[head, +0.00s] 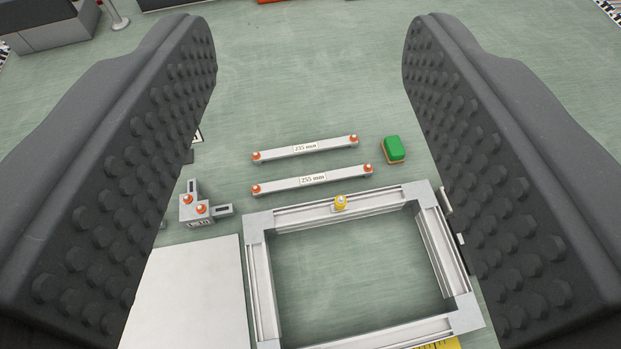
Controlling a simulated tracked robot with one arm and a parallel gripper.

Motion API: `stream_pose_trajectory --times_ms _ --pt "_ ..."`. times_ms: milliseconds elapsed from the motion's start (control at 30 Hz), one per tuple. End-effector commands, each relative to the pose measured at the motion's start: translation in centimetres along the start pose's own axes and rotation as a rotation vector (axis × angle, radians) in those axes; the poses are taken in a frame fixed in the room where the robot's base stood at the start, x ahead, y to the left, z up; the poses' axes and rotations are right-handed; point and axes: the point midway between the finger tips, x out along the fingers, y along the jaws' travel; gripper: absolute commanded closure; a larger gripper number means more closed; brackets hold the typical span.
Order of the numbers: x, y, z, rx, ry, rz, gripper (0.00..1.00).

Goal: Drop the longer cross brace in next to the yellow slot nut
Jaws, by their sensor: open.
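Two grey cross braces with orange knobs at their ends lie side by side on the green surface. The nearer brace (290,186) looks the longer; its label seems to read 255 mm. The farther brace (285,152) looks slightly shorter; its label may read 235 mm. The yellow slot nut (341,203) sits on the far rail of a rectangular metal frame (258,280), just in front of the nearer brace. My gripper (310,75) is open and empty, its studded black fingers wide apart on either side of the view.
A green-topped block (393,149) lies right of the braces. A pale plate (190,295) lies at the lower left. The surface beyond the braces is clear.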

Motion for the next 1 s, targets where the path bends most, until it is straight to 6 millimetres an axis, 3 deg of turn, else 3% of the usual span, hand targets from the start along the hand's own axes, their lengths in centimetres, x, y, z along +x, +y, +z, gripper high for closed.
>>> stream_pose_trajectory --times_ms 200,467,767,1000 --pt "4.9 -1.7 0.3 0.116 -0.118 -0.023 0.53" --pt "11.9 -2.1 2.2 0.304 -0.306 -0.019 0.53" --pt "19.1 -2.2 5.9 0.515 -0.519 0.049 0.53" --pt "24.4 -2.0 10.2 0.671 -0.682 0.152 0.53"
